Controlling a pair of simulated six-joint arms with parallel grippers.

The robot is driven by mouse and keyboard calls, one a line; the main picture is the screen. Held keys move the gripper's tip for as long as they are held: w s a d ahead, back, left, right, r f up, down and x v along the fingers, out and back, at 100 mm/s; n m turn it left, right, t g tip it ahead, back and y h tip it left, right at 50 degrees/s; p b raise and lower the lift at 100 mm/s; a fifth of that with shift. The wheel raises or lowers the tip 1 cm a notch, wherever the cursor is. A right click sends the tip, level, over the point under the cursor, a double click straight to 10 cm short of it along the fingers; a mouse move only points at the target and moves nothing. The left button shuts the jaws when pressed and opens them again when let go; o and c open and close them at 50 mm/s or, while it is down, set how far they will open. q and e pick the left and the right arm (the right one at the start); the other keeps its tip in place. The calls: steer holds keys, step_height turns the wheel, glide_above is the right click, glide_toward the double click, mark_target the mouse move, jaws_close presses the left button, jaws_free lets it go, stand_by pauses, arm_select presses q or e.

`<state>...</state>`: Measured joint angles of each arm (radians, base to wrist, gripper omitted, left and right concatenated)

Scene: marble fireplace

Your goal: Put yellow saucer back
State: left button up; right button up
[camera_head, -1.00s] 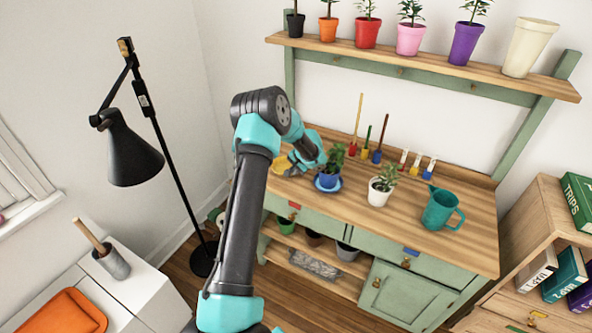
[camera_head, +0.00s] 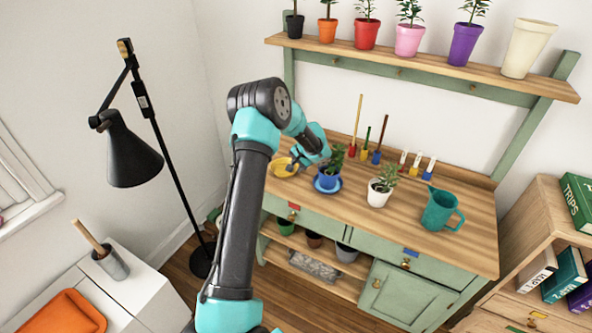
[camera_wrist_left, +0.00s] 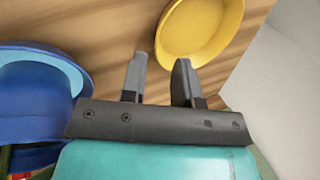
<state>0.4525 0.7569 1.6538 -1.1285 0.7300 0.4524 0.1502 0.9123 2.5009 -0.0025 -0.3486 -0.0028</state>
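The yellow saucer (camera_head: 281,171) lies on the wooden tabletop of the green bench, near its left end. In the left wrist view the yellow saucer (camera_wrist_left: 197,30) is at the top, just beyond the fingertips. My left gripper (camera_head: 292,166) hangs at the saucer's right side in the head view. In the left wrist view my left gripper (camera_wrist_left: 160,65) has its two fingers apart with nothing between them. My right gripper is out of view.
A blue pot with a plant stands on a blue saucer (camera_head: 328,188) close to the right of my gripper. A white plant pot (camera_head: 377,196) and a teal watering can (camera_head: 439,209) stand further right. Small tools stand along the back. Bare wood lies at the front right.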

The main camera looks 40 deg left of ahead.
arm_select(q)
steer(key=v, duration=0.8)
